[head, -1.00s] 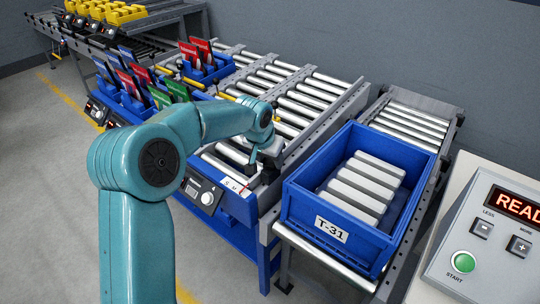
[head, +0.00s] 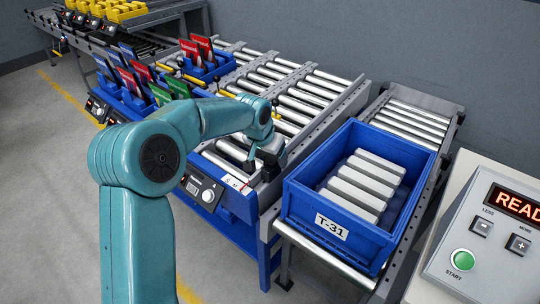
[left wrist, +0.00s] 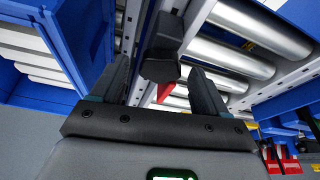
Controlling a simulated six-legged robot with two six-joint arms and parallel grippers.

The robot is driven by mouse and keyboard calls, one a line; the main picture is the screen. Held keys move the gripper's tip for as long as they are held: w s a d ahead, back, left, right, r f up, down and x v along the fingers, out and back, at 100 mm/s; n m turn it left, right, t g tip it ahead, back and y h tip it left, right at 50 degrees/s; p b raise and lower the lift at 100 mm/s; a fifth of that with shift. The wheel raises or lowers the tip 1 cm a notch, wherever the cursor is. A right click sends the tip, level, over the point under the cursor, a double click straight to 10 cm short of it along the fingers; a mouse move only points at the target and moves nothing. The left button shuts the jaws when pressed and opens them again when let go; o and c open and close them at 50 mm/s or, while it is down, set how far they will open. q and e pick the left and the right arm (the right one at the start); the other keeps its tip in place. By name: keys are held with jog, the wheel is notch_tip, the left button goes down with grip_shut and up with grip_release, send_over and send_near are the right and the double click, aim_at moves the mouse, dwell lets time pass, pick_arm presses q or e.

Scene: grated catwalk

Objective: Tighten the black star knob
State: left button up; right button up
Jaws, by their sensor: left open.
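The black knob (left wrist: 160,66) shows in the left wrist view on the metal side rail of the roller conveyor, with a red pointer (left wrist: 166,92) beside it. Its star shape is not clear from this angle. My left gripper (head: 268,160) is open at the conveyor's near end, over the rail. In the left wrist view its two dark fingers stand on either side of the knob, with visible gaps. In the head view the gripper mostly hides the knob. My right gripper is not in view.
A blue T-31 tote (head: 332,228) with several pale bars stands close right of the gripper on a second conveyor. A control panel (head: 490,235) with a green START button is at the right. Blue bins with coloured cards (head: 150,88) line the conveyor's left side.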

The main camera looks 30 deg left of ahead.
pick_arm(q)
jog(key=v, duration=1.6)
jog(key=shift+r+p, duration=0.2)
jog(key=shift+p, duration=0.2)
jog(key=shift+n, duration=0.3)
